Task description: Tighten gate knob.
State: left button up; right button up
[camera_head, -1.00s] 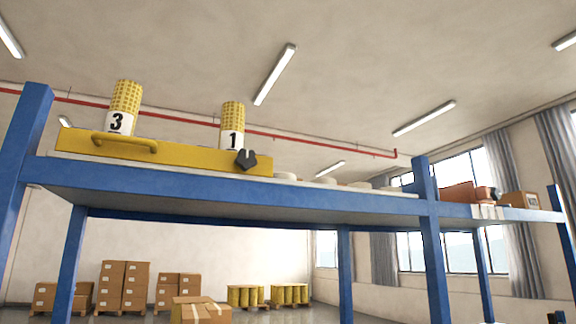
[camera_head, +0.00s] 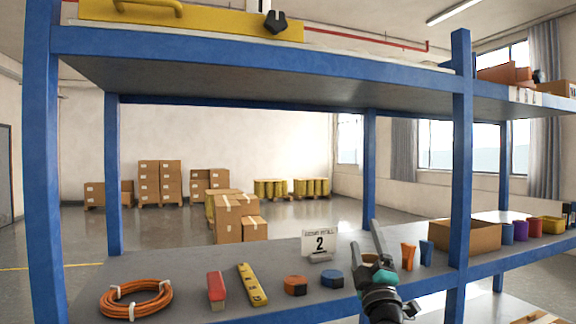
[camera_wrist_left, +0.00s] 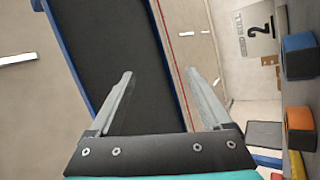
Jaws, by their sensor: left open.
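The gate knob (camera_head: 275,22) is a dark, lobed knob at the right end of the yellow gate bar (camera_head: 205,22). The bar lies along the front of the upper shelf, at the top of the head view. My left gripper (camera_head: 384,244) is upright over the lower shelf, well below and to the right of the knob. In the left wrist view my left gripper (camera_wrist_left: 165,88) has its two fingers wide apart with nothing between them. The knob does not show there. My right gripper is not in view.
The blue upper shelf edge (camera_head: 350,64) and a blue post (camera_head: 461,150) are near my left arm. The lower shelf holds an orange cable coil (camera_head: 136,299), a number 2 sign (camera_head: 319,243), tape rolls, small tools and an open carton (camera_head: 465,236). The space between the shelves is mostly free.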

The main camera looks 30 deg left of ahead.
pick_arm(q)
jog(key=s+a+r+n+g+y, duration=0.2)
jog(key=r+n+g+y, duration=0.15)
jog(key=r+n, duration=0.4)
jog(key=s+a+r+n+g+y, duration=0.25)
jog(key=r+n+y, duration=0.2)
jog(key=r, duration=0.55)
jog(key=n+g+h+p, duration=0.4)
jog(key=n+h, duration=0.2)
jog(key=n, duration=0.5)
send_near(277, 19)
jog(key=p+x, duration=0.5)
jog(key=x, duration=0.3)
jog(key=shift+w+a, duration=0.1)
jog(key=shift+a, duration=0.05)
jog(key=shift+w+a, duration=0.3)
grip_shut()
